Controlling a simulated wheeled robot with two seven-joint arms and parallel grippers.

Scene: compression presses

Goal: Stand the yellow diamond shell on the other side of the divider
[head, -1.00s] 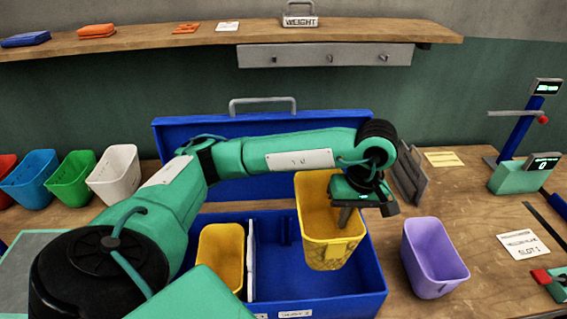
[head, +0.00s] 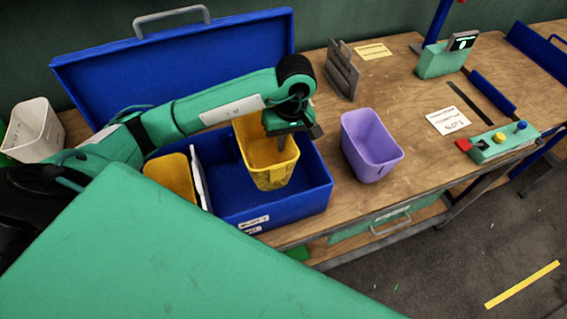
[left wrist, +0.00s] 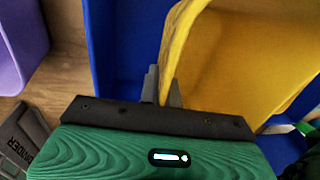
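A yellow shell (head: 268,163) is over the right part of the open blue case (head: 313,188). My left gripper (head: 284,138) is shut on its rim. In the left wrist view the two grey fingertips (left wrist: 161,88) pinch the yellow wall (left wrist: 235,65). I cannot tell whether its base touches the case floor. A second yellow shell (head: 170,177) stands in the left part of the case. The white divider (head: 201,178) stands upright between the two shells. No diamond mark is readable on either shell. My right gripper is not in view.
A purple shell (head: 369,148) stands on the wooden bench right of the case. A white shell (head: 33,130) is at the far left. A grey stand (head: 342,70), a printed card (head: 447,121) and a button box (head: 504,142) are further right. The bench between them has free room.

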